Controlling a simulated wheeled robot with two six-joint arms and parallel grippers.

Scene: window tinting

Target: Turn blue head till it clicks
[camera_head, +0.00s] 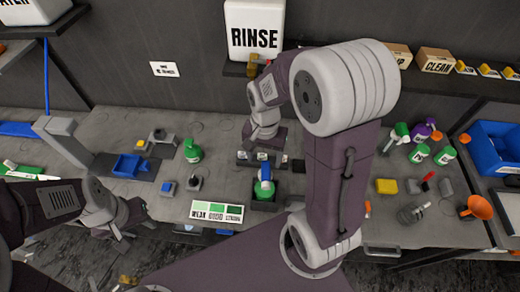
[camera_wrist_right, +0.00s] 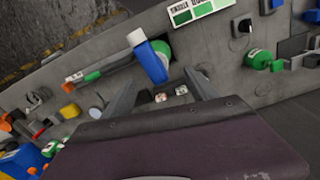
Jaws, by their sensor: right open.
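A green bottle (camera_head: 264,193) with a blue head (camera_head: 264,172) stands in a dark holder on the grey bench. In the right wrist view, the blue head (camera_wrist_right: 152,62) has a white end and covers part of the green bottle (camera_wrist_right: 161,47). My right gripper (camera_wrist_right: 160,77) is open, its two fingers spread on either side of the lower end of the blue head. My left gripper (camera_head: 132,228) is low over the bench's front edge at left, apart from the bottle.
A WEAK-to-STRONG colour card (camera_head: 217,212) lies left of the bottle. Another green bottle (camera_head: 192,151) stands further left. A RINSE tank (camera_head: 254,32) is at the back.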

